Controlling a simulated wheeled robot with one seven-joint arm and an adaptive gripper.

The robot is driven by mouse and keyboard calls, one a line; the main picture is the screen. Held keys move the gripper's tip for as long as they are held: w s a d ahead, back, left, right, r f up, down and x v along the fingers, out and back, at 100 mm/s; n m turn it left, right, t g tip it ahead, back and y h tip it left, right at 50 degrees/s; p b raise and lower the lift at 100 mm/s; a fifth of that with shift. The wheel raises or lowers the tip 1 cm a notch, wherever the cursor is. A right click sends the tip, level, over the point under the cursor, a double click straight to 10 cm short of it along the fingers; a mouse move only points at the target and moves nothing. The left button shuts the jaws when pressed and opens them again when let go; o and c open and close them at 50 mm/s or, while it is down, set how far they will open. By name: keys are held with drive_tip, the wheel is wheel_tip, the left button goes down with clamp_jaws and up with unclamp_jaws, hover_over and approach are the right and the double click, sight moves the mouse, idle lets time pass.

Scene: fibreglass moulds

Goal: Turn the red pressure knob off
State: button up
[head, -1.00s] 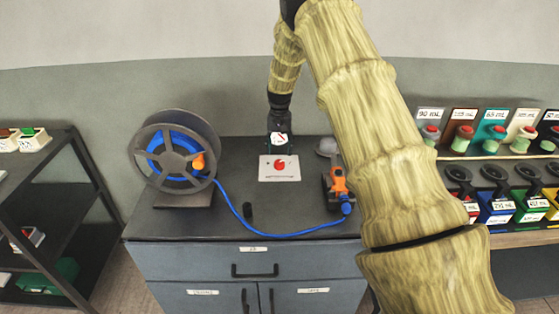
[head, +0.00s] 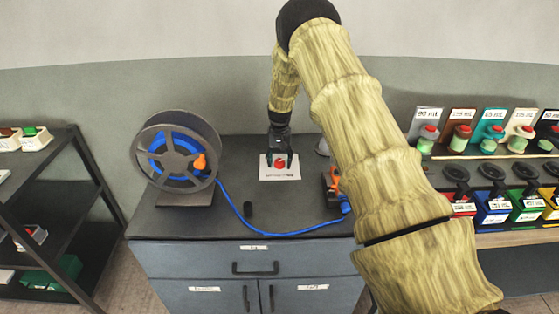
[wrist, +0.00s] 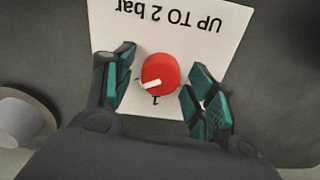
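The red pressure knob (head: 280,161) sits on a white plate (head: 281,178) on the cabinet top. In the wrist view the red knob (wrist: 160,73) has a white pointer mark aimed toward the lower left. The white plate (wrist: 188,12) reads "UP TO 2 bar" upside down, and a small mark shows just below the knob. My gripper (head: 279,164) is over the plate. In the wrist view its teal-padded fingers (wrist: 162,92) are open, one on each side of the knob, with a gap visible on both sides.
A blue hose reel (head: 177,160) stands left on the cabinet top (head: 225,228); its hose (head: 270,235) runs along the front to an orange and black tool (head: 333,185). A small black cylinder (head: 248,209) stands near the hose. Shelves stand at both sides.

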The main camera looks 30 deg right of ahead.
drive_tip(key=c, duration=0.8)
drive_tip(key=shift+o, duration=0.2)
drive_tip(key=shift+n, duration=0.3)
drive_tip(key=n+b, duration=0.2)
drive_tip(key=n, duration=0.2)
drive_tip(key=shift+n, duration=0.3)
drive_tip(key=n+b, duration=0.1)
drive_tip(key=n, duration=0.5)
drive_tip(key=n+b, duration=0.1)
drive_tip(key=n, duration=0.5)
drive_tip(key=shift+w+n, duration=0.1)
drive_tip(key=shift+n, duration=0.2)
drive_tip(key=n, duration=0.6)
drive_tip(key=shift+d, duration=0.1)
drive_tip(key=shift+r, duration=0.1)
